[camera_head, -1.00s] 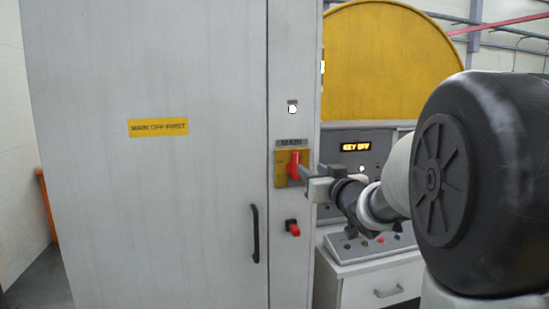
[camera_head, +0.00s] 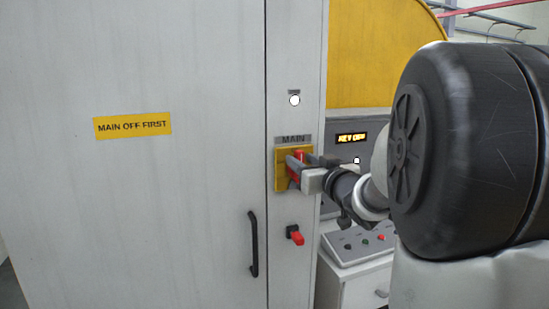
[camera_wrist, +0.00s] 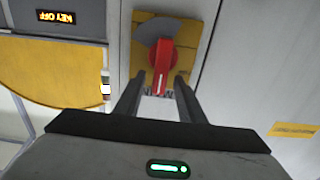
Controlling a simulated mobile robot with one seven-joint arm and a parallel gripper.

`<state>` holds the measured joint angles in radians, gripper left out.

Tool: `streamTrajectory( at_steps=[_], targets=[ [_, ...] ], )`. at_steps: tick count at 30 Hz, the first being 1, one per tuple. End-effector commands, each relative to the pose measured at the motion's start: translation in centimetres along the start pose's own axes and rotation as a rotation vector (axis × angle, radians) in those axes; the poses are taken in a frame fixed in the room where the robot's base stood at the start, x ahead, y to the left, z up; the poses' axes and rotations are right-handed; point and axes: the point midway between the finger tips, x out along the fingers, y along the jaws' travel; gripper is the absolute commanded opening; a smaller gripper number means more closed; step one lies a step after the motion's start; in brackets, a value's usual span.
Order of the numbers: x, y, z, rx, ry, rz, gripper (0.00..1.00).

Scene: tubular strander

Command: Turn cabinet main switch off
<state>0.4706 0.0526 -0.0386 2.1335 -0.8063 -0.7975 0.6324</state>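The main switch is a red handle (camera_wrist: 162,65) on a yellow plate (camera_head: 281,182), under a MAIN label on the grey cabinet (camera_head: 190,220). In the wrist view the handle lies between the two dark fingers of my gripper (camera_wrist: 160,90). The fingers stand apart, with visible gaps beside the handle's tip. In the head view my gripper (camera_head: 298,170) is in front of the plate and hides part of the red handle. A white round lamp (camera_head: 295,100) sits above the switch.
A second red knob (camera_head: 295,235) is below the switch. A black door handle (camera_head: 254,243) stands to its lower left. A yellow sign (camera_head: 133,126) reads MAIN OFF FIRST. A control desk (camera_head: 362,242) and a KEY OFF display (camera_wrist: 56,16) are beside the cabinet.

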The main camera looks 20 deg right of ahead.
Motion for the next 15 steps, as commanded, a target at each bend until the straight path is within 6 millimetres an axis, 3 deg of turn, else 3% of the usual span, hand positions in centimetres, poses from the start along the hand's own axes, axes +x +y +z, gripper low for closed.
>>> streamTrajectory(
  at_steps=[11, 15],
  targets=[
    [-0.13, 0.12, 0.01, 0.000, 0.000, 0.000, 0.36],
    [-0.12, 0.11, 0.01, 0.000, 0.000, 0.000, 0.14]
  ],
)
